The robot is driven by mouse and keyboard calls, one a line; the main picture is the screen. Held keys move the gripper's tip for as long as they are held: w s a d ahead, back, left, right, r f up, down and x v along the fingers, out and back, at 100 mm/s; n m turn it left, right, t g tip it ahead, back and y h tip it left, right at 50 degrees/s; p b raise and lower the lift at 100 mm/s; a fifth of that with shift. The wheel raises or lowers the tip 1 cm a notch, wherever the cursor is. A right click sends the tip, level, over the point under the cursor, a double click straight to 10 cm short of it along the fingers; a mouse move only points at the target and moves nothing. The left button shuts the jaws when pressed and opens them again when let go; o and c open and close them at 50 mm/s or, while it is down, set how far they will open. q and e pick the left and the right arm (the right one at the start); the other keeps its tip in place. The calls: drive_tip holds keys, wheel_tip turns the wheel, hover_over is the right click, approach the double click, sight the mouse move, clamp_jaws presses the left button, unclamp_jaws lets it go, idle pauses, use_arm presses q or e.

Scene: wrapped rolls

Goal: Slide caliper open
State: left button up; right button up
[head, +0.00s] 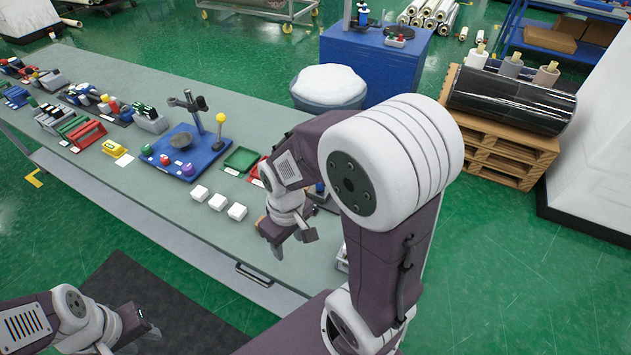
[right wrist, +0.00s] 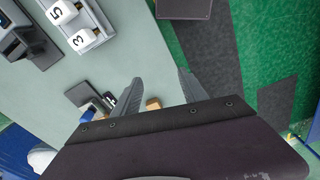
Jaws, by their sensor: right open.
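I cannot make out the caliper for certain in either view. In the right wrist view a small dark grey piece (right wrist: 82,93) with a blue part beside it lies on the table near the left finger; it is too small to name. My right gripper (head: 293,243) is over the table near its front edge, fingers apart and pointing down. In the right wrist view the right gripper (right wrist: 160,77) is open, with nothing between its fingertips. My left gripper (head: 142,340) is low at the bottom left, in front of the table; its jaw gap is unclear.
The grey-green table (head: 150,200) holds several white blocks (head: 237,211), a blue stand base (head: 190,150) and a green tray (head: 241,159). White cubes marked 5 and 3 (right wrist: 80,40) sit in a grey holder. My right arm hides the table's right end.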

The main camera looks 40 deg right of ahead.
drive_tip(key=w+r+n, duration=0.2)
drive_tip(key=w+r, duration=0.1)
drive_tip(key=w, duration=0.3)
drive_tip(key=m+b, duration=0.1)
drive_tip(key=b, duration=0.2)
hover_over(320, 187)
drive_tip(key=w+d, duration=0.1)
drive_tip(key=d, duration=0.1)
drive_tip(key=shift+g, duration=0.3)
drive_tip(key=f, duration=0.7)
drive_tip(key=shift+w+a, duration=0.1)
drive_tip(key=shift+a, duration=0.1)
drive_tip(key=shift+a+r, duration=0.1)
drive_tip(key=shift+a, duration=0.05)
drive_tip(key=shift+a+f, duration=0.15)
drive_tip(key=shift+f, duration=0.15)
wheel_tip(320, 187, down, 8)
drive_tip(key=shift+r+p, duration=0.15)
drive_tip(key=shift+p, duration=0.35)
drive_tip(key=shift+f, duration=0.3)
